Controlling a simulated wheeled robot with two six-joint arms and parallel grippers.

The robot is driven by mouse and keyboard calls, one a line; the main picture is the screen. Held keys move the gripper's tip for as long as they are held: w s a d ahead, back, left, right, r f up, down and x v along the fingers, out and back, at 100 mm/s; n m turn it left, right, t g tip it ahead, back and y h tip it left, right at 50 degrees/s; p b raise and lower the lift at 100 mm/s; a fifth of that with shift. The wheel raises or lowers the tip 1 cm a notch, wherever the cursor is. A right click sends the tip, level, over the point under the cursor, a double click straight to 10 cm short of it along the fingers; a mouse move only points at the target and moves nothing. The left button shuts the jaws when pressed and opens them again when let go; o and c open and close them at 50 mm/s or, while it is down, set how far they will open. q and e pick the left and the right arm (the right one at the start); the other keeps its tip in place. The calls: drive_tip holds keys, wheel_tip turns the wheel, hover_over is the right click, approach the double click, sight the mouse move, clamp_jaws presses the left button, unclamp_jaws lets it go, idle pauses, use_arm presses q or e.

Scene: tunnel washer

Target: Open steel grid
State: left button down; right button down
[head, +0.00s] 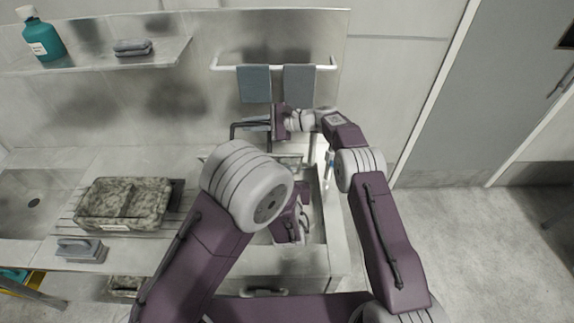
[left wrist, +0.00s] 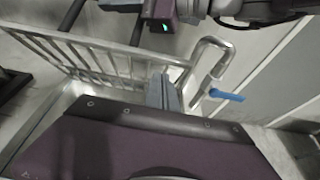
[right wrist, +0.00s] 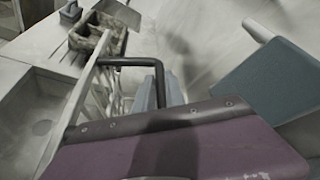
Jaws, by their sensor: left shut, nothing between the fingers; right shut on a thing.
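The steel grid (left wrist: 110,62) stands raised and tilted over the sink in the left wrist view. Its bars (right wrist: 92,108) also show on the left of the right wrist view. The grid's black handle (right wrist: 135,62) shows there too, and in the head view (head: 234,129). My right gripper (right wrist: 156,90) is shut on the black handle; the exact contact is partly hidden. My left gripper (left wrist: 164,92) is shut and empty, low over the sink, close to the grid and apparently apart from it. In the head view my left forearm hides much of the sink and grid.
A tap with a blue lever (left wrist: 226,95) stands beside the sink, right of the grid. Two towels (head: 254,84) hang on a wall rail behind. A speckled tray (head: 122,226) and a grey block (head: 80,250) lie on the left counter. The right floor is clear.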

sight(287, 158)
use_arm(q)
drive_tip(key=shift+w+r, duration=0.2)
drive_tip(key=shift+w, duration=0.25)
drive_tip(key=shift+w+r, duration=0.2)
drive_tip(key=shift+w, duration=0.25)
use_arm(e)
drive_tip(key=shift+d+f, duration=0.1)
drive_tip(key=shift+f, duration=0.2)
use_arm(q)
drive_tip(key=shift+w+r, duration=0.1)
drive_tip(key=shift+w+r, duration=0.55)
drive_tip(key=shift+w, duration=0.05)
drive_tip(key=shift+r, duration=0.15)
use_arm(e)
drive_tip(key=shift+s, duration=0.1)
use_arm(q)
drive_tip(key=shift+w, duration=0.15)
use_arm(e)
drive_tip(key=c, duration=1.4)
unclamp_jaws()
